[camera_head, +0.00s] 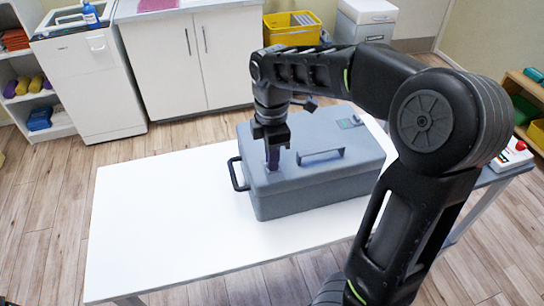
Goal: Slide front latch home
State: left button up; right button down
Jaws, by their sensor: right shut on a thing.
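A grey case (315,190) with a closed lid stands on the right half of the white table (160,220). It has a dark handle (322,154) on its lid and another black handle (237,174) on its left side. My right gripper (273,160) points down over the left part of the lid. The fingertips hide part of the latch. My left gripper is not in view.
The left half of the table is bare. A white cabinet (190,60) and a yellow crate (291,28) stand behind. My right arm covers the right side.

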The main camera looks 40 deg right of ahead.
aim_at(276, 178)
dwell(0.8)
jog(key=shift+s, duration=0.3)
jog(key=s, duration=0.1)
jog(key=s+a, duration=0.1)
jog(key=shift+s+r, duration=0.1)
jog(key=shift+s, duration=0.2)
jog(key=shift+w, duration=0.2)
jog(key=c, duration=1.9)
grip_release()
jog(key=shift+w+d, duration=0.1)
jog(key=shift+c, duration=0.2)
jog(key=o, duration=0.5)
jog(key=shift+c, duration=0.2)
notch_tip(276, 178, up, 8)
jog(key=shift+f, duration=0.2)
